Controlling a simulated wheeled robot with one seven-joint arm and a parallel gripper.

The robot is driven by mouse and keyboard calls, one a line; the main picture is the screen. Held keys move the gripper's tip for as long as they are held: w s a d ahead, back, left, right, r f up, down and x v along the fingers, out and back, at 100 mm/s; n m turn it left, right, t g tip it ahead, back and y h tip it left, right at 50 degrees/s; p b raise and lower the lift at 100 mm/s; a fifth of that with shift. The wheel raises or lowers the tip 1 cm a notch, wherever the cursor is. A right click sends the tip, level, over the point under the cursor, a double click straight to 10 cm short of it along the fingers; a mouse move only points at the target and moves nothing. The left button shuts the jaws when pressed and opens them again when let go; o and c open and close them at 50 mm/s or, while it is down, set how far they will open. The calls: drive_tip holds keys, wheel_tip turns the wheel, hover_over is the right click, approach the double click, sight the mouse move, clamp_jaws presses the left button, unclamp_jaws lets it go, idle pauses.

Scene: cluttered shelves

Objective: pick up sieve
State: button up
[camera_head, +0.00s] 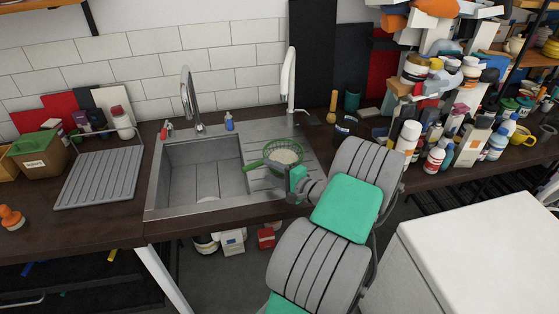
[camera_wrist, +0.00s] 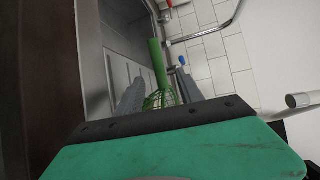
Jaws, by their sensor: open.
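A green sieve (camera_head: 284,155) with a mesh bowl rests on the drainboard to the right of the sink basin. Its green handle (camera_head: 254,165) points left toward the basin. My gripper (camera_head: 278,170) is at the near side of the sieve. In the wrist view, the two grey fingers of my gripper (camera_wrist: 157,85) are apart. The sieve's handle (camera_wrist: 157,62) shows between and beyond them there, and part of its bowl (camera_wrist: 160,99) shows low between them. The rest of the bowl is hidden behind my gripper's body. I cannot tell whether a finger touches the sieve.
The steel sink (camera_head: 200,170) has a curved tap (camera_head: 189,100) behind it. A small blue bottle (camera_head: 229,122) stands at the sink's back edge. A grey drying rack (camera_head: 100,178) lies to the left. Several bottles and jars crowd the counter at right, near a white bottle (camera_head: 408,137).

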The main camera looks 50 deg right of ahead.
sight(259, 166)
drive_tip(key=w, duration=0.3)
drive_tip(key=w+f+p, duration=0.1)
drive_tip(key=w, duration=0.3)
drive_tip(key=shift+f+p, duration=0.2)
drive_tip(key=shift+p, duration=0.1)
clamp_jaws()
idle(0.9)
